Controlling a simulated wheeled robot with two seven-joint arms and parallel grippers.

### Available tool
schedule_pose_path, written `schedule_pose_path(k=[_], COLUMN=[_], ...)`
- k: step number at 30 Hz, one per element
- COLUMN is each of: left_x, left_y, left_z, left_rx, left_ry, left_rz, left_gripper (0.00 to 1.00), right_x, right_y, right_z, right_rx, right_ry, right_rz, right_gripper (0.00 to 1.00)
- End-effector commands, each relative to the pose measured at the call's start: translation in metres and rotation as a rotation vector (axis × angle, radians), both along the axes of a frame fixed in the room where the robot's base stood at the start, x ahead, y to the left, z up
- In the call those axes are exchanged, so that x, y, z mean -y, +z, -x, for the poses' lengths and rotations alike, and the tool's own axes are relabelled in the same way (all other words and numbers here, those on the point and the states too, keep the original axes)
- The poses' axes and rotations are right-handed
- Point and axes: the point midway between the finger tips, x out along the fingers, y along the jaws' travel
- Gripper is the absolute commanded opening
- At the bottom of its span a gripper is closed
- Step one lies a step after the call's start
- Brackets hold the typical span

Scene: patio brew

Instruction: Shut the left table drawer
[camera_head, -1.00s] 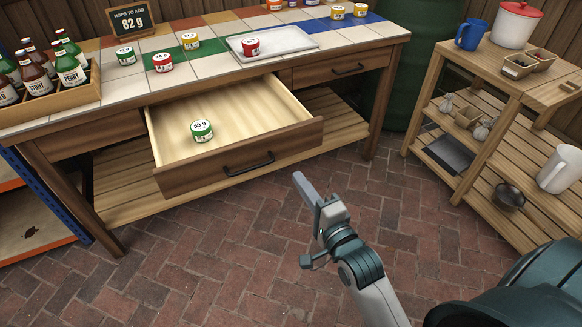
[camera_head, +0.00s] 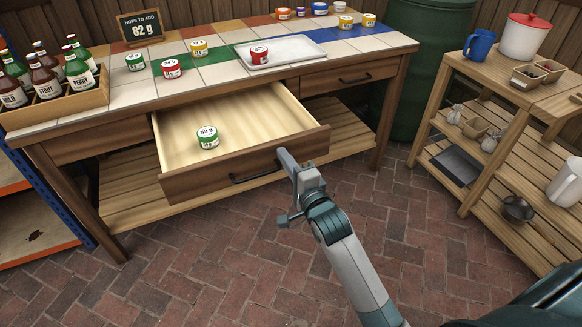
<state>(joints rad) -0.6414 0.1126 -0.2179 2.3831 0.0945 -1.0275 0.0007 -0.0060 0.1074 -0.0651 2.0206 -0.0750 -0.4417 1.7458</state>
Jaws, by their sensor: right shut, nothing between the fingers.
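The left table drawer (camera_head: 200,187) is pulled out from under the tiled table (camera_head: 115,103). A green-lidded tin (camera_head: 208,138) marked 59 g stands inside it. The drawer's dark bar handle (camera_head: 254,174) is on its front face. My right gripper (camera_head: 284,154) is shut and empty, its tip in front of the right part of the drawer front, near the handle's right end. I cannot tell whether it touches the drawer front. My left gripper is out of view.
On the table stand a crate of bottles (camera_head: 60,110), a sign (camera_head: 139,27), several tins and a white tray (camera_head: 300,52). The right drawer (camera_head: 345,77) is shut. A wooden shelf unit (camera_head: 480,80) stands at right. The brick floor (camera_head: 190,250) in front is clear.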

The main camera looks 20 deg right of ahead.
Motion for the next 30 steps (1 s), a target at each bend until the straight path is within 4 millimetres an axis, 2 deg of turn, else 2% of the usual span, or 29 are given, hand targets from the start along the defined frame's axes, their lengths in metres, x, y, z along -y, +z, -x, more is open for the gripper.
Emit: schedule_pose_path(k=[20,26,30], left_x=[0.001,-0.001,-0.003], left_y=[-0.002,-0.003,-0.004], left_z=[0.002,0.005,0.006], left_rx=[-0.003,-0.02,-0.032], left_ry=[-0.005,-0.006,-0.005], left_rz=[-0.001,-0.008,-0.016], left_gripper=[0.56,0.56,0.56], right_x=[0.0,-0.001,-0.002], right_y=[0.001,0.002,0.002], right_z=[-0.011,-0.032,-0.059], right_rx=[0.001,0.002,0.002], right_ry=[0.0,-0.001,-0.001], right_rz=[0.0,-0.001,-0.003], right_gripper=[0.0,0.0,0.0])
